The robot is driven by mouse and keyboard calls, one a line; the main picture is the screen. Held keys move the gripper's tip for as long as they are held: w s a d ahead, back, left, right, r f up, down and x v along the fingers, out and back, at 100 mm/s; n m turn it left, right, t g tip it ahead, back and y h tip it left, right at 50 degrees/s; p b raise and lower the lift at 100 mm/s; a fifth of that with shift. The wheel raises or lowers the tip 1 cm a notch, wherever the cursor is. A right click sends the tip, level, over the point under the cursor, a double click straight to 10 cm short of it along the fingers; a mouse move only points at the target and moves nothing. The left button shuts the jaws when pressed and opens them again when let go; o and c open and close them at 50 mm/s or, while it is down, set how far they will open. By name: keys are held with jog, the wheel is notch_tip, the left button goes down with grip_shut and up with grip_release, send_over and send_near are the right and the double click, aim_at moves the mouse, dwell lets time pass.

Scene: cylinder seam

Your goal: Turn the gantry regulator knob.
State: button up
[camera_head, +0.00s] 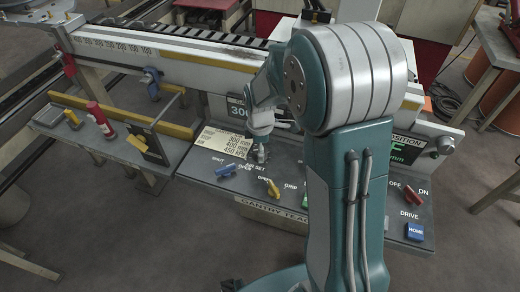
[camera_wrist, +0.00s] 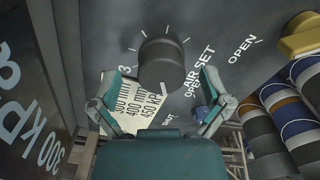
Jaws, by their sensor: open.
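The regulator knob (camera_wrist: 164,66) is dark, round and ridged, with white tick marks around it and the words AIR SET beside it on the grey panel (camera_wrist: 105,22). In the wrist view my gripper (camera_wrist: 158,74) is open, with one finger on the left of the knob and one on the right. I see gaps on both sides and cannot tell how deep the fingers reach. In the head view my gripper (camera_head: 262,150) points down at the panel at AIR SET, and the knob is mostly hidden there.
A blue lever (camera_head: 226,170) and a yellow lever (camera_head: 273,188) stand close to my gripper. A pale label plate (camera_head: 225,143) lies left of it. A red switch (camera_head: 411,193) and a blue HOME button (camera_head: 415,231) sit farther right. My arm hides the panel's middle.

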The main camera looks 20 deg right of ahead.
jog(key=shift+f, duration=0.4)
jog(key=shift+a, duration=0.1)
jog(key=c, duration=1.2)
